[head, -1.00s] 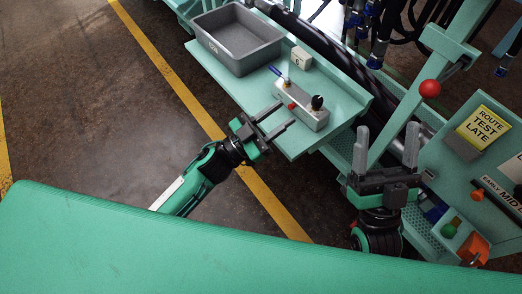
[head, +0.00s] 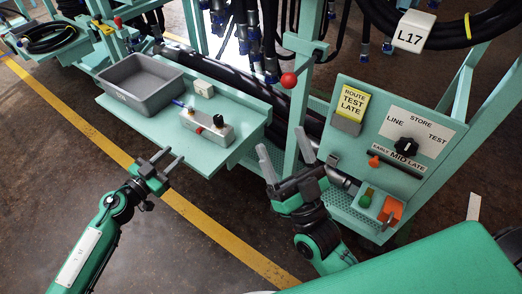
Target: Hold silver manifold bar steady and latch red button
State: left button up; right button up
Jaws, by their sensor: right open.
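The silver manifold bar (head: 215,135) lies on the teal shelf (head: 160,128) in the head view. It has a small red button (head: 199,130) on its near side, a black knob (head: 218,120) on top and a blue lever (head: 180,103) at its left end. My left gripper (head: 173,157) is open and empty, in front of the shelf's near edge and apart from the bar. My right gripper (head: 281,142) is open and empty, with its fingers pointing up, to the right of the shelf and apart from the bar.
A grey bin (head: 142,85) stands on the shelf left of the bar, with a small white block (head: 204,88) behind the bar. A teal post with a red ball (head: 289,80) rises behind my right gripper. A panel with a black dial (head: 404,147) stands at the right.

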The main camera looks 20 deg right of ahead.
jog(key=w+f+n+g+y, duration=0.1)
jog(key=w+f+n+g, duration=0.1)
jog(key=w+f+g, duration=0.65)
jog(key=n+g+y, duration=0.4)
jog(key=n, duration=0.1)
send_near(229, 133)
jog(key=x, duration=1.1)
jog(key=shift+d, duration=0.1)
jog(key=shift+c, duration=0.2)
pick_arm(q)
jog(key=shift+c, duration=0.5)
pick_arm(e)
jog(key=c, duration=1.3)
pick_arm(q)
grip_shut()
